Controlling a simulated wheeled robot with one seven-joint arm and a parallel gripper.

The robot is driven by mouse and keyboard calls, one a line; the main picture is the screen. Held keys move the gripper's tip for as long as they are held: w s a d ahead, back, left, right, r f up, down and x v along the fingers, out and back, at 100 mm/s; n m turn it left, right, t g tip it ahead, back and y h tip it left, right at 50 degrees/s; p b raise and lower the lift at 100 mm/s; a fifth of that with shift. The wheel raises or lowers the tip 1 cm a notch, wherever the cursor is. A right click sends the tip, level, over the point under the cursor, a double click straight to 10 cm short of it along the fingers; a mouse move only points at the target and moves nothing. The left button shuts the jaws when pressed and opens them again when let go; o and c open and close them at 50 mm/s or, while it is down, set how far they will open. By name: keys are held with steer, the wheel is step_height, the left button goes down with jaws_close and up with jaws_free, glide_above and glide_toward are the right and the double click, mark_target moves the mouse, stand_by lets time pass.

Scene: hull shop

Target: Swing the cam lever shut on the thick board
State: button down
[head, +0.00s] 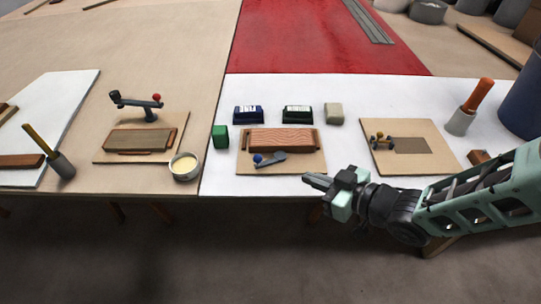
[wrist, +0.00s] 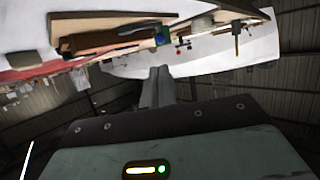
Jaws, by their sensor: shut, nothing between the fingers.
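The thick board (head: 285,139) is a reddish-brown wood block lying on a tan base board (head: 308,168) in the middle of the white table section. The cam lever (head: 272,157) is a short grey arm with a blue knob at its left end, in front of the thick board. From here I cannot tell whether its cam touches the board. My gripper (head: 306,179) is shut and empty, just in front of the base board's right corner, apart from the lever. Its closed fingers (wrist: 160,73) show in the wrist view, with wood pieces beyond.
A green block (head: 220,136), blue and dark boxes (head: 248,115) and a beige block (head: 334,113) stand around the base board. Another fixture (head: 137,139) with a red-knobbed lever is left, beside a cream-filled cup (head: 184,166). A flatter fixture (head: 435,163) is right.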

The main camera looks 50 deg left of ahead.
mark_target(261, 160)
steer(key=p+x, duration=0.2)
steer(key=x, duration=1.1)
steer(key=shift+a, duration=0.35)
steer(key=shift+s+f, duration=0.1)
